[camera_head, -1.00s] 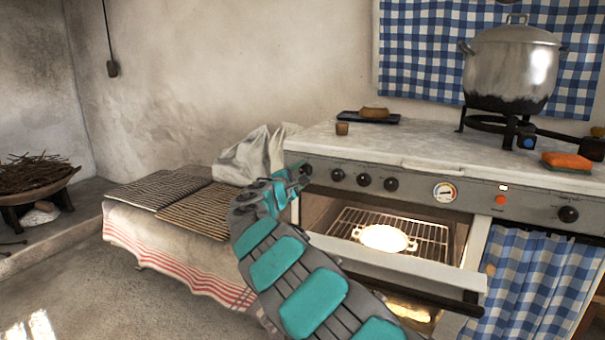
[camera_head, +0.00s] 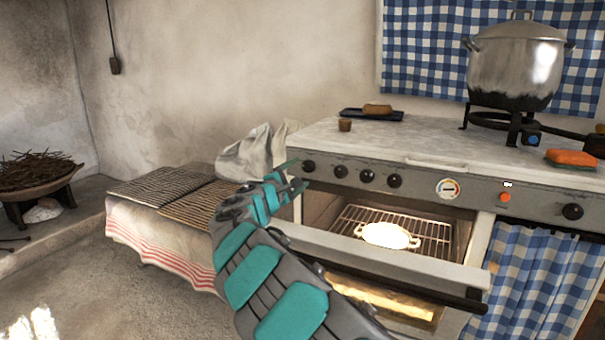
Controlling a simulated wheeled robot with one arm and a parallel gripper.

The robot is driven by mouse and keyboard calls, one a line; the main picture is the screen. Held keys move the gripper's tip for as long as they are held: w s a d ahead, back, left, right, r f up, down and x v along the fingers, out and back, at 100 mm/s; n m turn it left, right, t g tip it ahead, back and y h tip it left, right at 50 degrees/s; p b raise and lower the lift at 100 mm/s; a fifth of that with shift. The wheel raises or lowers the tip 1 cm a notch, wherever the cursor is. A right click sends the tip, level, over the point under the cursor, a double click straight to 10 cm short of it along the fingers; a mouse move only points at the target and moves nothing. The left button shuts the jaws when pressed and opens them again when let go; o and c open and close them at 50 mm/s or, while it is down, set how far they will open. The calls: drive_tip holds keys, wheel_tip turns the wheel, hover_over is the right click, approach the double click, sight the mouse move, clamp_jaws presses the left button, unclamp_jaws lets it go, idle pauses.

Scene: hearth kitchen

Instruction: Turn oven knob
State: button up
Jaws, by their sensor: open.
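The oven front panel has a row of black knobs. The leftmost oven knob (camera_head: 308,167) is at the panel's left end, with two more, a middle one (camera_head: 340,171) and a right one (camera_head: 367,176), plus another beside them. My gripper (camera_head: 298,175) is open at the panel's left end, its teal fingertips close to the leftmost knob. I cannot tell whether they touch it. The oven (camera_head: 350,243) below has its door (camera_head: 400,262) lowered partway, and a white dish (camera_head: 386,235) sits on the rack inside.
A dial gauge (camera_head: 447,188), a red button (camera_head: 505,197) and a far right knob (camera_head: 572,211) are also on the panel. A large pot (camera_head: 515,62) stands on a burner. Grill racks (camera_head: 160,187) and a grey cloth bag (camera_head: 250,155) lie at left.

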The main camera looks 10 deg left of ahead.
drive_tip(key=shift+v, duration=1.6)
